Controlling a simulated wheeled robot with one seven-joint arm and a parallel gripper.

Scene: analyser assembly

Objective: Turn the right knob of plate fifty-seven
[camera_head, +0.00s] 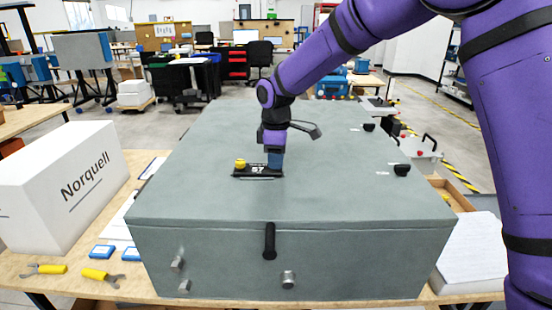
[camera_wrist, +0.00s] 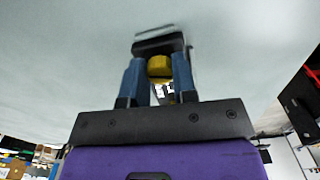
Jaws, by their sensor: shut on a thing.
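Plate fifty-seven (camera_head: 258,171) is a small black plate marked 57, lying on top of the large grey-green case. Its left knob (camera_head: 240,162) is yellow and stands free at the plate's left end. My gripper (camera_head: 275,164) points down at the plate's right end and is shut on the right knob, which its blue fingers hide in the head view. In the wrist view, a yellow knob (camera_wrist: 159,67) shows between the two blue fingers, with the dark plate (camera_wrist: 158,45) beyond; I cannot tell there which knob it is.
The grey-green case (camera_head: 190,205) has a black front handle (camera_head: 269,241) and black knobs (camera_head: 402,170) at its right side. A white Norquell box (camera_head: 65,190) stands at left. Yellow-handled tools (camera_head: 100,275) lie in front. The case top around the plate is mostly clear.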

